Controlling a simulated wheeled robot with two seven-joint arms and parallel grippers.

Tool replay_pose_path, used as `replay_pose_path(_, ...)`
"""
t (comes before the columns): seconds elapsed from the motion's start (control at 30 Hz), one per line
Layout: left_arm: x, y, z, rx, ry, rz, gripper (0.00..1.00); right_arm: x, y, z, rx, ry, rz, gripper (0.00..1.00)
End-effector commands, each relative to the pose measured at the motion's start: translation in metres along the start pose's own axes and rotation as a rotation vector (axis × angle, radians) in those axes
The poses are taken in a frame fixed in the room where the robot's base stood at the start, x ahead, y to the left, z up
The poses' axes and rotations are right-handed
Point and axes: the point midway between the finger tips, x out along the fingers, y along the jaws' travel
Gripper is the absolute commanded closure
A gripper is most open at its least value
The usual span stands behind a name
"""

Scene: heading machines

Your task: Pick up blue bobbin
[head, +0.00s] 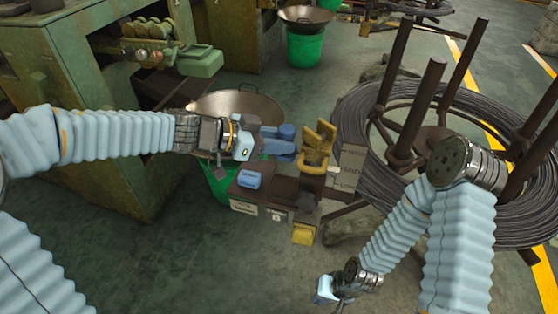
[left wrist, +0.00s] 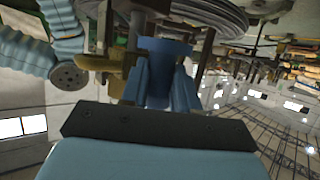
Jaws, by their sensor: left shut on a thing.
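The blue bobbin (head: 286,131) is at the tip of my left gripper (head: 280,146), near the middle of the head view. In the left wrist view the blue bobbin (left wrist: 165,58) stands between the two blue fingers, which are shut on it. The fingers hide part of its sides. It is held above the dark bench, close to the yellow objects. My right gripper (head: 335,297) is low in the head view, over the floor and away from the bobbin. Its fingers are too small to read.
A yellow part (head: 318,145) and a cardboard box (head: 349,166) are right of my left gripper. A small blue labelled item (head: 249,180) lies on the dark bench. A metal pan (head: 236,106) on a green bucket is behind. A wire coil with upright posts (head: 408,135) fills the right.

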Motion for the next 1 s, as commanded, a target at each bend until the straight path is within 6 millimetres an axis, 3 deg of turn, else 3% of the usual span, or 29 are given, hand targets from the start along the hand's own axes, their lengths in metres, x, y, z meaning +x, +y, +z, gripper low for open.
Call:
replay_pose_path(0.3,-0.030,0.000,-0.075,0.006,0.002,-0.001,1.00,0.001,0.000,0.000,0.000,0.000,0.000,1.00)
replay_pose_path(0.5,-0.045,0.000,-0.110,0.004,0.002,-0.002,1.00,0.001,0.000,0.000,0.000,0.000,0.000,1.00)
replay_pose_path(0.67,-0.052,0.001,-0.129,0.002,0.002,0.000,1.00,0.001,0.000,0.000,0.000,0.000,0.000,1.00)
replay_pose_path(0.77,-0.044,0.012,-0.139,0.002,0.004,0.003,1.00,0.001,0.000,0.000,0.000,0.000,0.000,1.00)
replay_pose_path(1.0,-0.001,0.066,-0.159,-0.002,0.023,-0.007,1.00,0.001,0.000,0.000,0.000,0.000,0.000,1.00)
